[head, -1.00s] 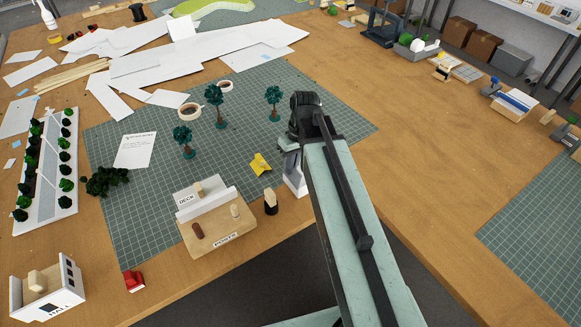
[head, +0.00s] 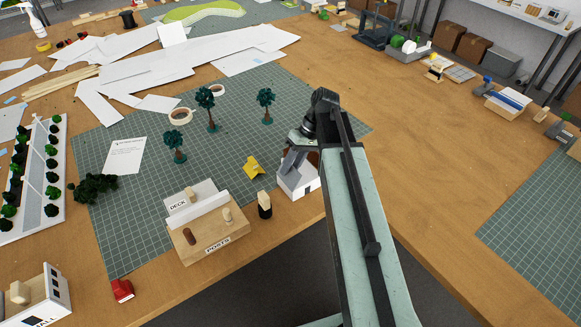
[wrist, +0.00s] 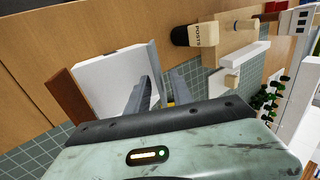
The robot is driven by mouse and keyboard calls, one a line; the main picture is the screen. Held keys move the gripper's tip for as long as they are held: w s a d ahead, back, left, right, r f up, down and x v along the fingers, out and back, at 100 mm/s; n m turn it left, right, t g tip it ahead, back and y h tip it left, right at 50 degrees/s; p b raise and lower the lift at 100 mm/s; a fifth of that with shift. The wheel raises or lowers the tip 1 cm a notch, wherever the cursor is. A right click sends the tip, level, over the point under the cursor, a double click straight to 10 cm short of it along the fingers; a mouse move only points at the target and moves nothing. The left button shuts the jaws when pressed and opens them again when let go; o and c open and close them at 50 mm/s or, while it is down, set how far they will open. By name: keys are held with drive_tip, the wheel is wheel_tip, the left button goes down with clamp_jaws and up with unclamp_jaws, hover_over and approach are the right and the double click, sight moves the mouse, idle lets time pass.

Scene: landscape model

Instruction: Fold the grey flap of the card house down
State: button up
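The card house (head: 291,181) is a small white box near the front edge of the table, partly hidden by my arm in the head view. In the wrist view its white top (wrist: 105,78) fills the left side, with a brown panel (wrist: 66,98) on its left edge. The grey flap (wrist: 154,62) appears as a thin upright strip along its right edge. My gripper (head: 291,166) is over the house; in the wrist view its two grey fingers (wrist: 158,88) are apart, close to the flap. Whether they touch the flap I cannot tell.
A yellow piece (head: 254,167), a dark peg with a wooden top (head: 264,205) and a wooden block with DECK and POSTS labels (head: 205,238) stand left of the house. Model trees (head: 266,105) stand behind on the green mat (head: 330,95).

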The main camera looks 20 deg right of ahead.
drive_tip(key=p+v, duration=0.6)
drive_tip(key=v, duration=0.1)
drive_tip(key=shift+d+r+p, duration=0.15)
drive_tip(key=shift+r+p, duration=0.25)
drive_tip(key=shift+w, duration=0.1)
